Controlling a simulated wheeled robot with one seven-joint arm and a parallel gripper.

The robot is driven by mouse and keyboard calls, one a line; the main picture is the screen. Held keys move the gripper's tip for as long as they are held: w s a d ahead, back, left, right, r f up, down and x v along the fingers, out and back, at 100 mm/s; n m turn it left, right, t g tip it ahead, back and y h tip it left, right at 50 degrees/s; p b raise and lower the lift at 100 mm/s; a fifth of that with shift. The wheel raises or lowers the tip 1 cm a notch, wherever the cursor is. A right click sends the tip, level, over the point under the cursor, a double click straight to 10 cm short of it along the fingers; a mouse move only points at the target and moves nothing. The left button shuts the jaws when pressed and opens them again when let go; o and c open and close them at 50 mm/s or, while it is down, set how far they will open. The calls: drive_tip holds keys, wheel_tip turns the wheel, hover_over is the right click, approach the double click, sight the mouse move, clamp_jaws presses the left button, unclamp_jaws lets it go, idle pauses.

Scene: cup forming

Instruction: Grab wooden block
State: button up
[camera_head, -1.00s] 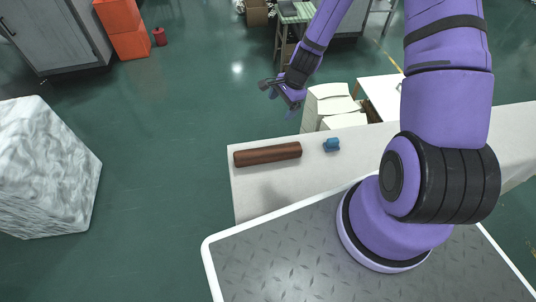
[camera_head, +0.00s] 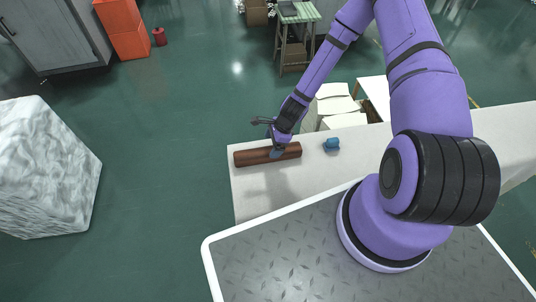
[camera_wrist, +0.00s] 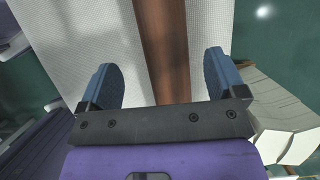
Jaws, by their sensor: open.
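The wooden block (camera_head: 254,157) is a long, dark reddish-brown piece lying left to right on the left end of the pale table. In the camera_wrist view the block (camera_wrist: 163,45) runs up the picture between my two blue fingers. My gripper (camera_head: 276,152) is over the middle of the block in the camera_head view and hides a small part of it. In the camera_wrist view my gripper (camera_wrist: 163,82) is open, with a finger on each side of the block and a gap on both sides. I cannot tell how far the fingertips are above the table.
A small blue object (camera_head: 331,144) lies on the pale table (camera_head: 300,190) just right of the block. White stacked boxes (camera_head: 338,106) stand behind the table. The table's left edge is close to the block's left end.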

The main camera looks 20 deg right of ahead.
sight(268, 150)
drive_tip(key=shift+w+d+x, duration=0.1)
drive_tip(key=shift+d+x, duration=0.1)
drive_tip(key=shift+x, duration=1.2)
drive_tip(key=shift+w+d+x, duration=0.1)
drive_tip(key=shift+d+x, duration=0.05)
drive_tip(key=shift+x, duration=1.3)
drive_tip(key=shift+f, duration=0.15)
drive_tip(key=c, duration=1.4)
